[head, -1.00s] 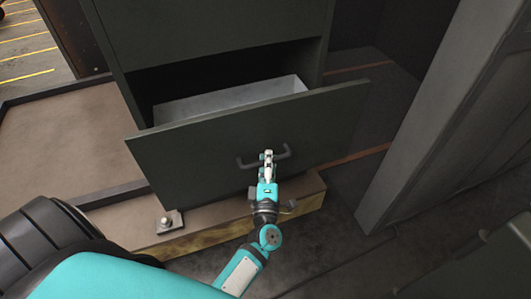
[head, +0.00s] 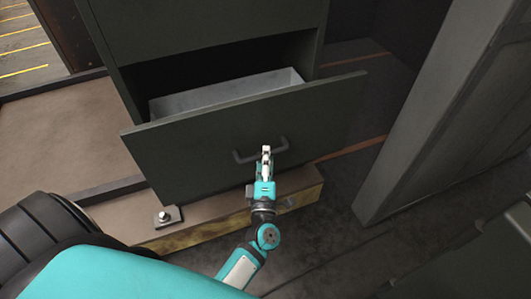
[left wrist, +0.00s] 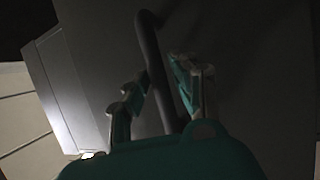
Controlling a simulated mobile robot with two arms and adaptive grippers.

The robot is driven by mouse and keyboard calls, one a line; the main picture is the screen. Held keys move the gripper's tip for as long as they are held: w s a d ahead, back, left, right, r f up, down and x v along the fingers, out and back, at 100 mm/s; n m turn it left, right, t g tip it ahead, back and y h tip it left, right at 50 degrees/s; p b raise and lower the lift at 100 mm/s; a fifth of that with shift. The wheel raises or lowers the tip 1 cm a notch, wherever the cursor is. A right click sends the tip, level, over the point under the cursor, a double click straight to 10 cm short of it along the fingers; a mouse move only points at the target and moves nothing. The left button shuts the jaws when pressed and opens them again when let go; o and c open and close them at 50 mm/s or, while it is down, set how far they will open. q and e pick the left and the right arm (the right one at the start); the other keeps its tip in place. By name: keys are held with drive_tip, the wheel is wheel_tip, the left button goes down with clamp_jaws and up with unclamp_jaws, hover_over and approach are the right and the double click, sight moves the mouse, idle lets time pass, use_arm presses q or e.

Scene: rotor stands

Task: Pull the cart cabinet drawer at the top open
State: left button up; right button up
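The dark grey cabinet (head: 203,26) stands at the top of the head view. Its drawer is pulled well out, with a dark front panel (head: 190,165) and a light grey inner wall (head: 225,96). A dark bar handle (head: 280,147) is fixed on the front; it also shows in the left wrist view (left wrist: 149,45). My left gripper (head: 266,150) is at the middle of the handle. In the left wrist view, its fingers (left wrist: 162,75) stand apart on either side of the bar, with a gap at the right finger. My right gripper is out of view.
A low brown platform (head: 75,135) with a raised dark edge lies under and left of the cabinet. A bolt (head: 163,215) sits on its front beam. A grey upright panel (head: 440,120) stands at the right. Dark floor (head: 340,215) between is clear.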

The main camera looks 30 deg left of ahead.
use_arm(q)
drive_tip(key=v, duration=1)
drive_tip(key=shift+s, duration=0.4)
drive_tip(key=shift+d, duration=0.15)
drive_tip(key=s+d+f+m+g+h, duration=0.25)
drive_tip(key=f+m, duration=0.25)
drive_tip(key=f, duration=0.4)
drive_tip(key=s+d+f+m+g+h, duration=0.15)
drive_tip(key=f+m+h, duration=0.35)
drive_tip(key=f, duration=0.5)
drive_tip(key=s+d+f+m+g+h, duration=0.25)
drive_tip(key=f+m, duration=0.35)
drive_tip(key=f, duration=0.3)
drive_tip(key=s+a+f+m+g, duration=0.4)
drive_tip(key=s+f, duration=0.5)
drive_tip(key=s, duration=0.4)
drive_tip(key=s+a+f+m+g+y, duration=0.1)
drive_tip(key=s+a+f+m+g, duration=0.4)
drive_tip(key=s+f, duration=0.4)
drive_tip(key=s+a+g, duration=0.1)
drive_tip(key=s, duration=0.2)
drive_tip(key=shift+s+a+f+b, duration=0.25)
drive_tip(key=shift+s+f+b, duration=0.05)
drive_tip(key=shift+s+f, duration=0.1)
drive_tip(key=shift+w, duration=0.1)
